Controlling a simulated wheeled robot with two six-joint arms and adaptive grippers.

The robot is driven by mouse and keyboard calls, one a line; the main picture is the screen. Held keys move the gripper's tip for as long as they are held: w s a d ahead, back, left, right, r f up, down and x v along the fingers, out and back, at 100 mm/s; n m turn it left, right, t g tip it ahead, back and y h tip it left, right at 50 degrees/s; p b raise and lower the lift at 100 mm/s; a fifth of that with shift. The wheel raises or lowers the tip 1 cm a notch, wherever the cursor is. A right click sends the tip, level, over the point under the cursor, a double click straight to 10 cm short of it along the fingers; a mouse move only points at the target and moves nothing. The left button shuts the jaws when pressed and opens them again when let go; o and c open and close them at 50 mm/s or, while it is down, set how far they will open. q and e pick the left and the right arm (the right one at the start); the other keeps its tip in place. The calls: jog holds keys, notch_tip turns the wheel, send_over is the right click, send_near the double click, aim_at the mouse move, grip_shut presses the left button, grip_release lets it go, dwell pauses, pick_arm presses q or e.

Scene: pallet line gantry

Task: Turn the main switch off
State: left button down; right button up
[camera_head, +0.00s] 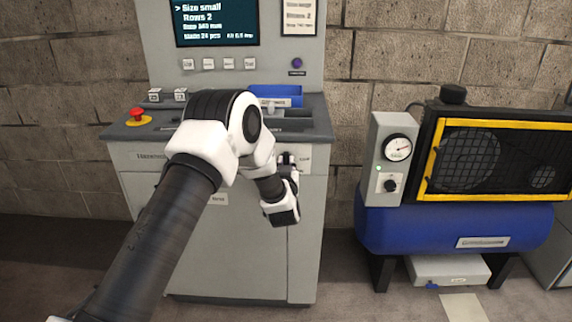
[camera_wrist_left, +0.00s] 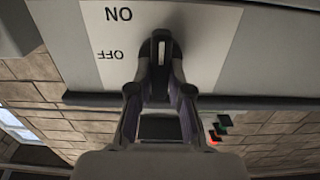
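The main switch (camera_wrist_left: 162,46) is a dark knob with a white mark on a pale plate (camera_wrist_left: 212,45) in the left wrist view. The lettering "ON" and "OFF" appears upside down left of the knob. Both fingers of my left gripper (camera_wrist_left: 161,72) close in on the knob from its two sides and seem to touch it. In the head view my left gripper (camera_head: 288,170) is at the right part of the grey cabinet's (camera_head: 235,250) front. My arm hides the switch there. My right gripper is not in view.
The cabinet top carries a red emergency button (camera_head: 137,115), a blue tray (camera_head: 277,95) and a screen (camera_head: 216,22). A blue compressor (camera_head: 450,228) with a yellow-framed guard (camera_head: 428,160) and gauge (camera_head: 397,148) stands to the right. Floor shows between cabinet and compressor.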

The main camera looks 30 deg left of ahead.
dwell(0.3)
pick_arm(q)
jog(key=shift+s+a+f+n+b, duration=0.1)
jog(key=shift+f+n+b, duration=0.05)
jog(key=shift+n+b, duration=2.65)
jog(key=shift+s+a+f+n+b, duration=0.1)
jog(key=shift+f+n+b, duration=0.05)
jog(key=shift+n+b, duration=2.65)
jog(key=shift+a+f+n+b, duration=0.15)
jog(key=shift+n+b, duration=1.95)
jog(key=shift+n, duration=1.4)
jog(key=c, duration=1.1)
grip_release()
